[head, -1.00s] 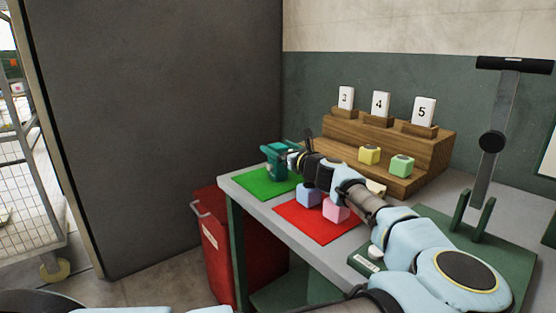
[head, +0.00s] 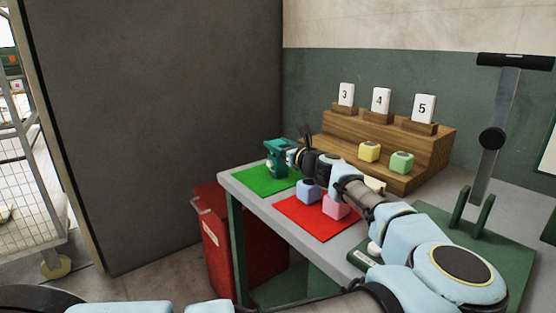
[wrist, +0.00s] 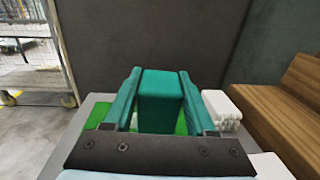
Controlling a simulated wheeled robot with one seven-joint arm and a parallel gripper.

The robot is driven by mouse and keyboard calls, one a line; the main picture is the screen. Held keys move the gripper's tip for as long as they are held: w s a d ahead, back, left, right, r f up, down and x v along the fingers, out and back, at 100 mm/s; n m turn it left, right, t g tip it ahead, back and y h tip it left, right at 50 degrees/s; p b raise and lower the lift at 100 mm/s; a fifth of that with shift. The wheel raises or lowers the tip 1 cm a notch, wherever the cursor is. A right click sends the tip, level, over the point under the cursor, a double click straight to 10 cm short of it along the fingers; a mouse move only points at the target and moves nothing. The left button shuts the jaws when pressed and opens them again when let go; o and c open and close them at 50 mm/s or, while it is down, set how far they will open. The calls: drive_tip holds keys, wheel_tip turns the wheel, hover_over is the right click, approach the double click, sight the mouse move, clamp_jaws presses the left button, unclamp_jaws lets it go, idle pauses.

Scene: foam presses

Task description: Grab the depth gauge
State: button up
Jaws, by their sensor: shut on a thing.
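The depth gauge (head: 272,160) appears as a teal-green body over the green mat (head: 262,184) at the far left end of the bench. In the wrist view it is a teal block (wrist: 160,88) between the two fingers. My gripper (wrist: 158,100) is shut on it, one teal finger on each side. In the head view my gripper (head: 285,156) reaches it from the right, and the fingers are hard to tell from the gauge. The gauge's lower part is hidden in the wrist view.
A red mat (head: 310,228) lies beside the green one, with a blue cube (head: 309,192) and a pink cube (head: 335,207). A wooden stepped rack (head: 430,158) holds yellow and green cubes and number cards. A lever press (head: 494,140) stands right. A red bin (head: 215,240) stands below.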

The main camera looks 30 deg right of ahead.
clamp_jaws()
